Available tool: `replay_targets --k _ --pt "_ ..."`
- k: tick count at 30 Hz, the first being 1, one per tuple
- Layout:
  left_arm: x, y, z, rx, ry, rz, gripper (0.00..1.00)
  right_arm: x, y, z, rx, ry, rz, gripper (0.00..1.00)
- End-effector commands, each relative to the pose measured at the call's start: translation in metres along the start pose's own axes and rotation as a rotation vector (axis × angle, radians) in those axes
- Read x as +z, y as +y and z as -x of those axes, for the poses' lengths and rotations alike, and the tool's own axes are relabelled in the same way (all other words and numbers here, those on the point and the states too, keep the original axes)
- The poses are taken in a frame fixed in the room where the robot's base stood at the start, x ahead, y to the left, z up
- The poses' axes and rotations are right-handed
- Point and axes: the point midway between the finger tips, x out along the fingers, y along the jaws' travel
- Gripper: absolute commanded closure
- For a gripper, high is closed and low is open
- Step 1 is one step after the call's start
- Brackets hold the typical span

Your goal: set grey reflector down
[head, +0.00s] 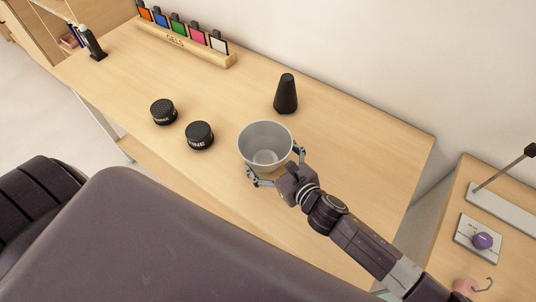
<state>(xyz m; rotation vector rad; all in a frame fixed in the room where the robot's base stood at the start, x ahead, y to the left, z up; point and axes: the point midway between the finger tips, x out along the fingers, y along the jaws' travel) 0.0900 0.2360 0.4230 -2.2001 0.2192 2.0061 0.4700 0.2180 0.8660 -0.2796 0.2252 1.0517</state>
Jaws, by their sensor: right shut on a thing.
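The grey reflector (265,139) is a pale, open bowl-like piece near the front middle of the wooden table. Its open mouth faces up and its inside shows. My right gripper (273,165) comes in from the lower right and is shut on it, one finger on each side. The reflector's underside is hidden, so I cannot tell whether it touches the table. My left gripper is not in view.
Two round black pieces (163,112) (199,135) stand left of the reflector. A black cone (286,94) stands behind it. A wooden gel rack (185,43) with coloured cards is at the back. The table's (375,150) right part is clear.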

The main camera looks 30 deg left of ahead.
Motion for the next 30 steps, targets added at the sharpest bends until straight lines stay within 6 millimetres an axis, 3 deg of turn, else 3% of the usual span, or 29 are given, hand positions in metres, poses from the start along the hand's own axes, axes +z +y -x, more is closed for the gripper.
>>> replay_targets --k 11,12,14,25,30 --pt "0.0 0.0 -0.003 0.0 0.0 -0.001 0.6 -0.004 0.001 -0.002 0.001 -0.003 0.002 0.46" --pt "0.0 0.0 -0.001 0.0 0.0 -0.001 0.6 -0.004 0.001 -0.002 0.0 -0.002 0.001 0.07" --pt "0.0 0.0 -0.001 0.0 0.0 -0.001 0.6 -0.004 0.001 -0.002 0.0 -0.001 0.001 0.0" --pt "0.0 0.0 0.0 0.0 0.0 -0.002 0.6 -0.003 0.0 0.0 0.0 -0.001 0.001 0.0" --pt "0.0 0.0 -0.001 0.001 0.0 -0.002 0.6 -0.004 -0.001 0.017 -0.001 0.0 0.003 0.0"
